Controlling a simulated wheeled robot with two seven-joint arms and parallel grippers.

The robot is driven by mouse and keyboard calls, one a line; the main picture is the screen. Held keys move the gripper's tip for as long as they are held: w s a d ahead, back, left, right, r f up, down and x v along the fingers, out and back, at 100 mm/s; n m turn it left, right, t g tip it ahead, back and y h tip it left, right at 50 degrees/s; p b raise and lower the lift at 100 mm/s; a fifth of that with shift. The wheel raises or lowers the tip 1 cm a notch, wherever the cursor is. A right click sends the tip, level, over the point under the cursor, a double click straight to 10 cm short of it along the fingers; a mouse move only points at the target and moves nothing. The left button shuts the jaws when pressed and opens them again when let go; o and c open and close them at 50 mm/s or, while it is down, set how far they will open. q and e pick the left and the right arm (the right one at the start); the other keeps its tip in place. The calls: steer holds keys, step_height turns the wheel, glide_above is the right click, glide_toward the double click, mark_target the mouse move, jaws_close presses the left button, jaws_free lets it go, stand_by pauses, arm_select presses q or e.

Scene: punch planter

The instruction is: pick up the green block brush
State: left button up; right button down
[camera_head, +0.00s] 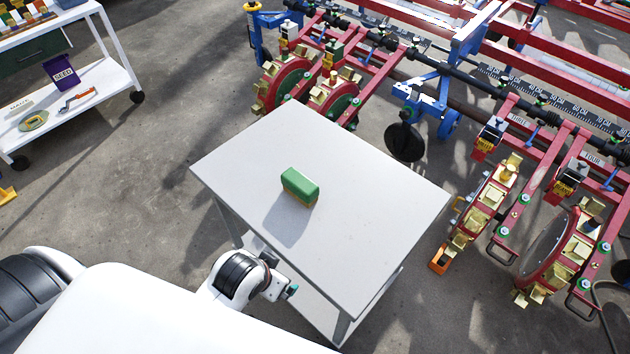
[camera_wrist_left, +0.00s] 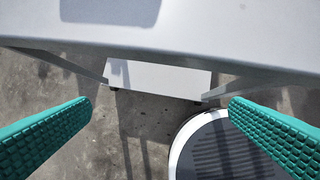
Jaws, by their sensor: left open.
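The green block brush (camera_head: 300,187) sits on the white table (camera_head: 380,190), near the middle of its top, with a green upper part and tan bristles below. My left gripper (camera_head: 290,291) is low at the table's near edge, below and apart from the brush. In the left wrist view its two green ridged fingers (camera_wrist_left: 160,128) are wide apart with nothing between them. The brush does not show in the left wrist view, only the table edge (camera_wrist_left: 200,30) and a dark shadow on the top. My right gripper is not in view.
The table's lower shelf (camera_wrist_left: 160,77) shows below its top. A red planter machine (camera_head: 470,90) with gold-cupped wheels stands behind and right of the table. A white cart (camera_head: 100,85) with a purple seed bag (camera_head: 62,73) stands at upper left. The tabletop around the brush is clear.

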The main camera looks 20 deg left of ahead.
arm_select(q)
steer(key=w+d+r+m+t+h, duration=0.1)
steer(key=w+d+r+m+t, duration=0.25)
steer(key=w+r+t, duration=0.55)
steer(key=w+d+r+m+t+h, duration=0.2)
steer(key=w+r+m+t, duration=0.25)
steer(key=w+r, duration=0.8)
steer(key=s+d+r+m+g+h, duration=0.1)
steer(key=d+r+m+g+h, duration=0.35)
steer(key=d+m+h, duration=0.5)
steer(key=s+d+r+m+g+h, duration=0.1)
steer(key=d+r+m+g+h, duration=0.35)
steer(key=m, duration=0.75)
steer(key=m+g+y, duration=0.8)
steer(key=g+y, duration=0.1)
steer(key=y, duration=0.8)
glide_toward(299, 180)
step_height(299, 180, down, 4)
steer(key=shift+a+f, duration=0.1)
steer(key=shift+f, duration=0.1)
step_height(299, 180, down, 6)
steer(key=shift+f, duration=0.25)
